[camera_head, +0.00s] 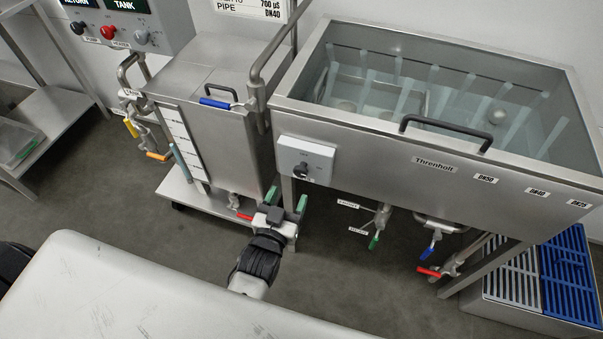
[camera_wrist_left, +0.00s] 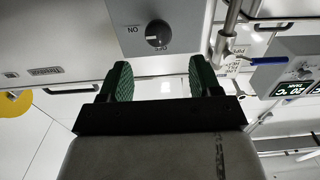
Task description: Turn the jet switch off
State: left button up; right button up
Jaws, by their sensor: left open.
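A grey switch box (camera_head: 306,158) with a black rotary knob (camera_head: 301,170) is mounted on the front left of the large steel tank (camera_head: 390,150). In the left wrist view the black knob (camera_wrist_left: 158,33) appears upside down on its grey panel (camera_wrist_left: 185,12), with an ON label beside it. Its exact setting is hard to read. My left gripper (camera_head: 287,200) is open and empty, its green fingers just below and in front of the box. In the left wrist view the fingertips (camera_wrist_left: 160,75) stand apart on either side of the knob's line, not touching it. My right gripper is not in view.
A smaller steel tank (camera_head: 200,120) with a blue-handled valve (camera_head: 216,103) stands left on a low platform. A red valve handle (camera_head: 238,214) is near my left gripper. Several valves hang under the large tank. A blue and grey grate (camera_head: 570,270) lies at right.

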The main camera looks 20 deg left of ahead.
aim_at(300, 173)
pick_arm(q)
jog(key=w, duration=0.6)
jog(key=shift+w+d, duration=0.15)
jog(key=shift+d, duration=0.05)
jog(key=shift+w, duration=0.85)
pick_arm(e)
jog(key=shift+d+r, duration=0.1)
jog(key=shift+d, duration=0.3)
pick_arm(q)
jog(key=shift+c, duration=0.2)
jog(key=c, duration=0.8)
jog(key=shift+c, duration=0.3)
